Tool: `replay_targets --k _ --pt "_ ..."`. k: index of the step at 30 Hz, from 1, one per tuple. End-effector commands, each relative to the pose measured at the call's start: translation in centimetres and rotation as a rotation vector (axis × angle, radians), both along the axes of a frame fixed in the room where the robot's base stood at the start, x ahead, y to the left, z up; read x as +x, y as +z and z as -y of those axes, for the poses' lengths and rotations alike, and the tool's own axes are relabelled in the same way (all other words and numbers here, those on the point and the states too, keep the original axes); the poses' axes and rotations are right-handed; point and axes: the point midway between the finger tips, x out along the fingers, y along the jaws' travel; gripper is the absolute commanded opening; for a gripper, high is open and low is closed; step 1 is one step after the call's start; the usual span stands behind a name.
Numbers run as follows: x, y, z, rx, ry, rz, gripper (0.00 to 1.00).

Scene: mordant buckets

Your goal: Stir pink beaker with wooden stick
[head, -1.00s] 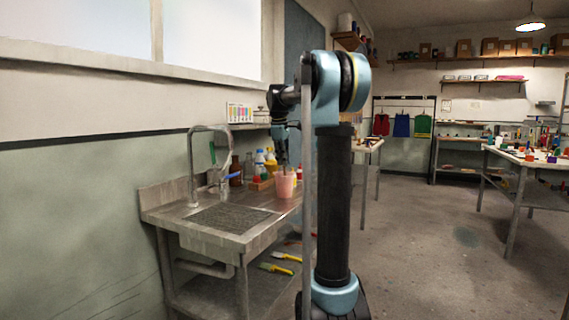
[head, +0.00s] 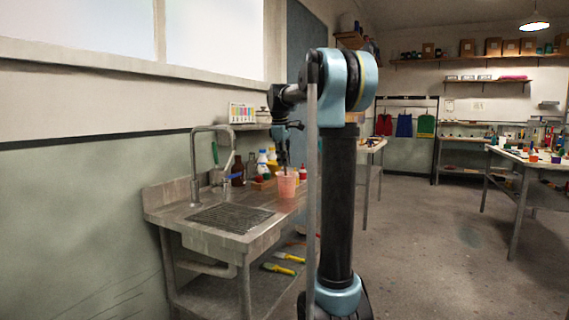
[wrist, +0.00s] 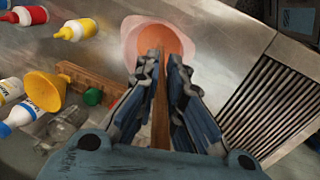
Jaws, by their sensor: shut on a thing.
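The pink beaker (head: 287,186) stands on the metal sink counter, to the right of the sink's drain grid. In the wrist view the beaker (wrist: 143,42) is at the top middle, and an orange-pink content shows inside it. My gripper (wrist: 163,62) is shut on the wooden stick (wrist: 160,106), which runs between the two fingers. The stick's far end reaches into the beaker's mouth; its tip is hard to make out. In the head view my gripper (head: 285,157) is right above the beaker, pointing down.
Bottles (head: 262,160), a wooden block (wrist: 88,80) and a yellow funnel (wrist: 47,90) stand close by on the counter. A faucet (head: 212,155) rises behind the drain grid (head: 230,217). Brushes (head: 284,262) lie on the lower shelf.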

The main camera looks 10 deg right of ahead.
Motion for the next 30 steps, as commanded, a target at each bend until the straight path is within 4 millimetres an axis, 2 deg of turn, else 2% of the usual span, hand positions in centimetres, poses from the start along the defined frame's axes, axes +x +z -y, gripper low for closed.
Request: replay_targets --k 30 --pt "-1.1 6.7 -0.8 0.0 0.001 0.0 0.0"
